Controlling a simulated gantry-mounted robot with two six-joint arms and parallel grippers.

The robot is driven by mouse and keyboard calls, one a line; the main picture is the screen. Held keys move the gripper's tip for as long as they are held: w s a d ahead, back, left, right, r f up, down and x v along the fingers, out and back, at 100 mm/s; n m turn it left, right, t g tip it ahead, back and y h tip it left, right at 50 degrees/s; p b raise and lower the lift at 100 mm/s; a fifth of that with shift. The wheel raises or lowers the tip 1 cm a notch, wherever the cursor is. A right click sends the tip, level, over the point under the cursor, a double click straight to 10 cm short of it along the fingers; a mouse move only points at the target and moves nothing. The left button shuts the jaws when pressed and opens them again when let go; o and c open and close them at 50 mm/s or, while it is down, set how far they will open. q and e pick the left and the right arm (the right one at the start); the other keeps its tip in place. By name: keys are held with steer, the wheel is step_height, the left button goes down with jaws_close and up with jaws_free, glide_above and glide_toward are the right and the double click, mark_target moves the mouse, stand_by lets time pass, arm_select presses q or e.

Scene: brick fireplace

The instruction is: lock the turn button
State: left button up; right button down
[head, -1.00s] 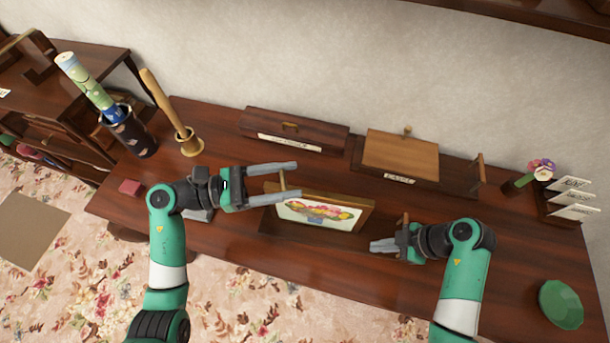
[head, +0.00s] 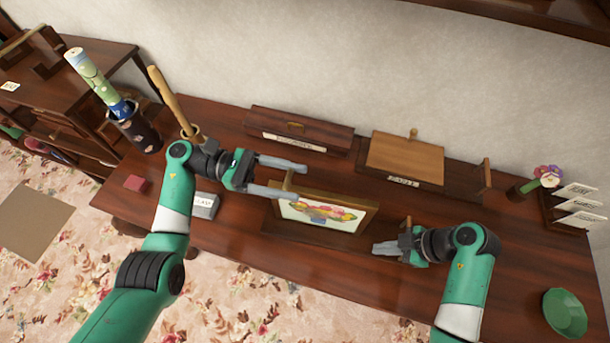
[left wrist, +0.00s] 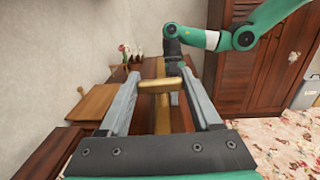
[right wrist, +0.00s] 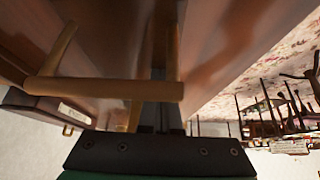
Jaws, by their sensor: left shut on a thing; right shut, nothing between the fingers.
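A wooden frame with a flower picture (head: 318,213) stands upright on the table's front half. Its small brass-coloured turn button (head: 288,181) sits at the frame's upper left, behind the picture. My left gripper (head: 299,181) has its fingers on either side of the button and is shut on it. In the left wrist view the button (left wrist: 163,84) lies crosswise between the fingers. My right gripper (head: 376,248) is shut and empty, in front and to the right of the frame. In the right wrist view, a wooden bar (right wrist: 105,88) crosses before its fingers.
A dark box (head: 330,131) and a lighter wooden box (head: 405,158) with a peg stand behind the frame. A pot with a rolled paper (head: 90,80) and a wooden pestle (head: 172,100) are left. A card rack (head: 575,205) and green dish (head: 565,312) are right.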

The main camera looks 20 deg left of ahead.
arm_select(q)
steer(key=shift+f, duration=0.1)
arm_select(e)
steer(key=shift+s+d+f, duration=0.1)
steer(key=shift+s+f, duration=0.05)
steer(key=shift+f, duration=0.1)
arm_select(q)
steer(key=o, duration=1.4)
steer(key=a, duration=0.7)
steer(key=shift+s+a, duration=0.2)
steer(key=shift+a, duration=0.1)
arm_select(e)
step_height(320, 180, up, 2)
steer(key=p, duration=0.3)
steer(key=shift+r, duration=0.25)
step_height(320, 180, up, 4)
steer(key=p, duration=0.4)
steer(key=shift+p, duration=0.4)
arm_select(q)
step_height(320, 180, up, 8)
steer(key=shift+f, duration=0.2)
